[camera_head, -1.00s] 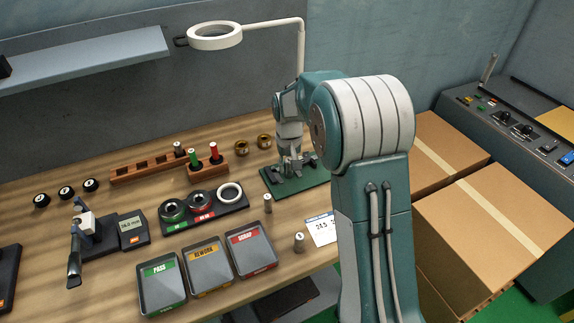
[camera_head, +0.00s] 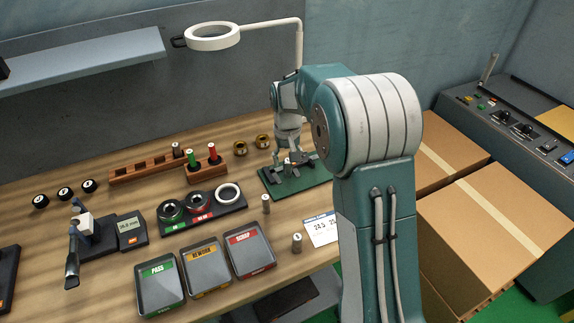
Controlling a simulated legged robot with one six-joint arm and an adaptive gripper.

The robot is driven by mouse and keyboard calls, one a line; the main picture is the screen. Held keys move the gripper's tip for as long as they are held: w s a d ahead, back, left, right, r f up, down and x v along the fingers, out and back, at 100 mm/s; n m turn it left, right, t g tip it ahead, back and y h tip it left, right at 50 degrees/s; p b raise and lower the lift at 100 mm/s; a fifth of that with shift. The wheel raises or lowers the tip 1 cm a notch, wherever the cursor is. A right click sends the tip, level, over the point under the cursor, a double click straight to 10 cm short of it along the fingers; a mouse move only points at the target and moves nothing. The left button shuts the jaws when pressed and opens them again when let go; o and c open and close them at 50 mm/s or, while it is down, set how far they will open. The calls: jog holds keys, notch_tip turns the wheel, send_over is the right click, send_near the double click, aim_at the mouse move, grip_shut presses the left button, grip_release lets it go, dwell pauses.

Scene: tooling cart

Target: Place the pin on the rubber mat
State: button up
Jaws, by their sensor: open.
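The green rubber mat (camera_head: 302,183) lies on the wooden bench at the centre, left of my arm. My gripper (camera_head: 288,158) is open just above the mat, pointing down. A small grey metal pin (camera_head: 287,168) appears to stand on the mat between or just below the fingers; the fingers partly hide it, and I cannot tell whether they touch it. Two similar metal pins stand on the bench: one (camera_head: 266,204) near the mat's front left corner, and one (camera_head: 297,242) farther forward by the trays.
PASS (camera_head: 160,287), REWORK (camera_head: 206,267) and SCRAP (camera_head: 250,251) trays stand in front. A black ring-gauge holder (camera_head: 236,208) and wooden rack (camera_head: 130,174) are left of the mat. A paper card (camera_head: 320,230) lies at right. A magnifier lamp (camera_head: 212,37) overhangs behind.

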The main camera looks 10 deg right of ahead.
aim_at(286, 160)
jog(key=r, duration=0.8)
jog(key=shift+a+r, duration=0.1)
jog(key=shift+a, duration=0.15)
jog(key=s+r+t, duration=0.3)
jog(key=s+r, duration=0.6)
jog(key=s, duration=0.4)
jog(key=s+f+t, duration=0.2)
jog(key=s, duration=1.5)
jog(key=shift+s+t, duration=0.15)
jog(key=shift+t, duration=0.15)
